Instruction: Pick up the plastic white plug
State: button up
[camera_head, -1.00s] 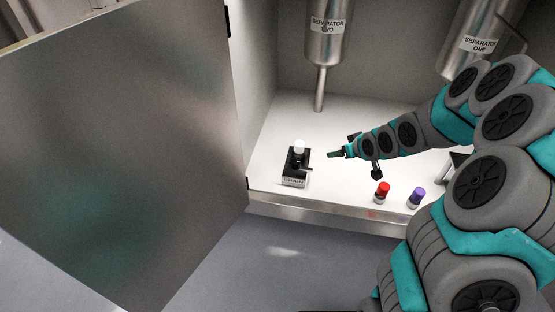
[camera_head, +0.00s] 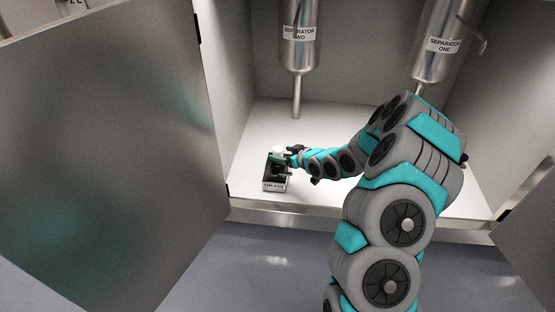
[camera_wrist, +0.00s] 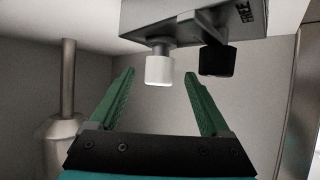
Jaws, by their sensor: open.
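In the wrist view the white plug (camera_wrist: 159,70) hangs upside down from a grey fitting under the block (camera_wrist: 200,28). My gripper (camera_head: 293,152) is right beside the plug, reaching in from the right. In the wrist view the two green fingers of my gripper (camera_wrist: 159,76) are spread, with the plug lined up between their tips and gaps on both sides. I cannot tell how deep the plug lies between them.
A black knob (camera_wrist: 217,60) on the block is close to the right finger. The separator two pipe (camera_head: 297,95) hangs behind the block, and separator one (camera_head: 438,45) is farther right. An open metal door (camera_head: 110,150) stands to the left.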

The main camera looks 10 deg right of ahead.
aim_at(281, 153)
jog(key=shift+x, duration=1.9)
jog(key=shift+d, duration=0.1)
grip_shut()
